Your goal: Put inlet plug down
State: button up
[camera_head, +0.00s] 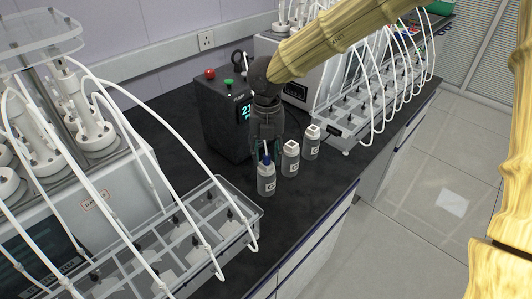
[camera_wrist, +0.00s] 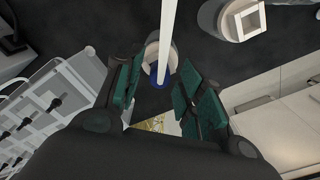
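The inlet plug (camera_head: 266,160) is blue with a white tube, and it sits at the mouth of the nearest of three grey bottles (camera_head: 266,183). In the wrist view the blue plug (camera_wrist: 159,82) shows at the end of the white tube (camera_wrist: 167,28), over the bottle's pale top (camera_wrist: 151,54). My gripper (camera_head: 266,152) points down just above this bottle. Its green-padded fingers (camera_wrist: 158,86) stand apart on either side of the plug, with a visible gap on both sides. The seating of the plug in the bottle is hard to make out.
Two more bottles with white square tops (camera_head: 290,158) (camera_head: 311,142) stand close behind to the right. A dark box with a display (camera_head: 226,115) stands behind the gripper. A clear rack with tubes (camera_head: 170,250) is at the left. Dark bench top is free in front.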

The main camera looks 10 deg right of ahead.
aim_at(267, 155)
notch_tip(267, 155, up, 12)
jog(key=b, duration=0.1)
dwell(0.5)
